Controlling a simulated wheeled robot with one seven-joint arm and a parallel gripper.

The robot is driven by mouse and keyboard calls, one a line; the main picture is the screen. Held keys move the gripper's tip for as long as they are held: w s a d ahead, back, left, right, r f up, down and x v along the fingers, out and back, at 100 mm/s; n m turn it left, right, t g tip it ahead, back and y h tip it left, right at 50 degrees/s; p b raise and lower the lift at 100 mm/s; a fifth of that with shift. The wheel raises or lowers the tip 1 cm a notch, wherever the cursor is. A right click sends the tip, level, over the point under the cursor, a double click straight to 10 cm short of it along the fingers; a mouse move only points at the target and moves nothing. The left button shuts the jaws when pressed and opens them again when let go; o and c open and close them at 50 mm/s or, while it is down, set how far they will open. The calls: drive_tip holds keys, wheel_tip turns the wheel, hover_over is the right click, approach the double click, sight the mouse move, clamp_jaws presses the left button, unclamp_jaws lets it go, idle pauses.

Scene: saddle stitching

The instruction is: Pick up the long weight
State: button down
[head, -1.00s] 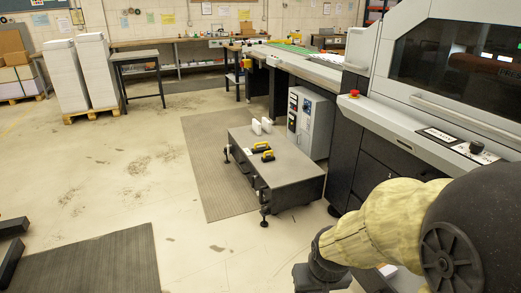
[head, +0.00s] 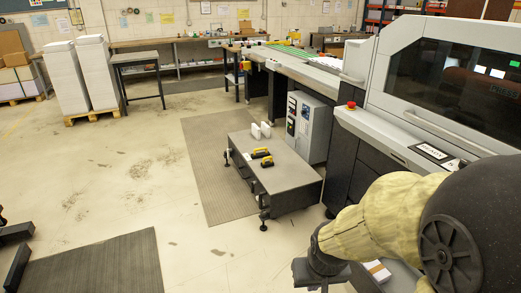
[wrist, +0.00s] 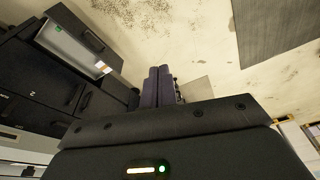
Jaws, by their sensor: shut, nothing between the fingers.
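Two dark weights with yellow tops lie on a low dark table (head: 290,178) in the head view: one (head: 260,152) farther back and one (head: 267,161) just in front of it. They are too small to tell surely which is the long one. My gripper's fingers (wrist: 158,86) are pressed together and empty in the wrist view. In the head view my arm's end is at the lower right, well apart from the table and nearer the camera. Neither weight can be made out in the wrist view.
Two white blocks (head: 256,131) stand at the table's back edge. A grey control cabinet (head: 307,125) and the long stitching machine (head: 440,80) border it on the right. A grey mat (head: 205,160) lies to its left. The floor (head: 140,190) in front and left is mostly open.

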drive_tip(key=w+p+v, duration=0.1)
drive_tip(key=p+v, duration=0.5)
drive_tip(key=v, duration=0.2)
drive_tip(key=shift+w+r, duration=0.25)
drive_tip(key=shift+w, duration=0.15)
